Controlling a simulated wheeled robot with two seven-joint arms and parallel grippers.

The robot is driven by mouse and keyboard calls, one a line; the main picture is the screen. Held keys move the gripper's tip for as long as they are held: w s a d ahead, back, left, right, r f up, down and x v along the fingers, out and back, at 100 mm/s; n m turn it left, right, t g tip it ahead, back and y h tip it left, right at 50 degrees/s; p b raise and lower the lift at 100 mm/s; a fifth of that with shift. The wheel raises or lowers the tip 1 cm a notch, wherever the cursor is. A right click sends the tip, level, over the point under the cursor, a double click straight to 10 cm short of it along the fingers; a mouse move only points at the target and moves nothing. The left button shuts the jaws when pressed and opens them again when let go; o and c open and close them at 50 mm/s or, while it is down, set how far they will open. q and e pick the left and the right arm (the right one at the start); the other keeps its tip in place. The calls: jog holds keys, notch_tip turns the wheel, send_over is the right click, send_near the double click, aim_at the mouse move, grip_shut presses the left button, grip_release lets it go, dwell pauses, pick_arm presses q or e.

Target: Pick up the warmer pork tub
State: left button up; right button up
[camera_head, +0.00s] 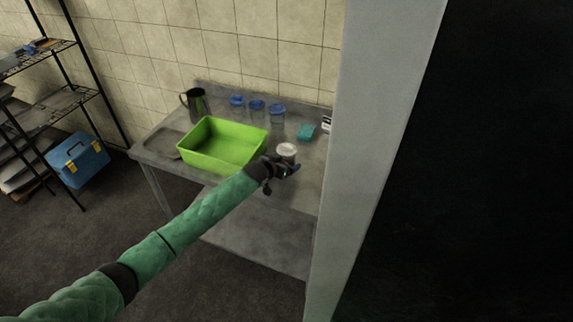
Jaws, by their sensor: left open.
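A small tub with a white lid (287,149) stands on the grey metal table, right of the green bin; I take it for the pork tub, but no label is readable. My left gripper (284,171) is open at the near side of this tub, its dark fingers close around or beside its lower part. The fingers hide the tub's lower body, and I cannot tell whether they touch it. My right gripper is out of view.
A bright green bin (185,150) stands left of the gripper on the table (262,207). Behind are a dark jug (195,104), several blue-lidded containers (257,106) and a teal item (306,132). A pale wall edge (370,150) closes off the right side.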

pick_arm(q)
jog(key=shift+r, duration=0.1)
jog(key=c, duration=0.3)
jog(key=shift+r, duration=0.1)
jog(key=c, duration=1.1)
jog(key=shift+c, duration=0.2)
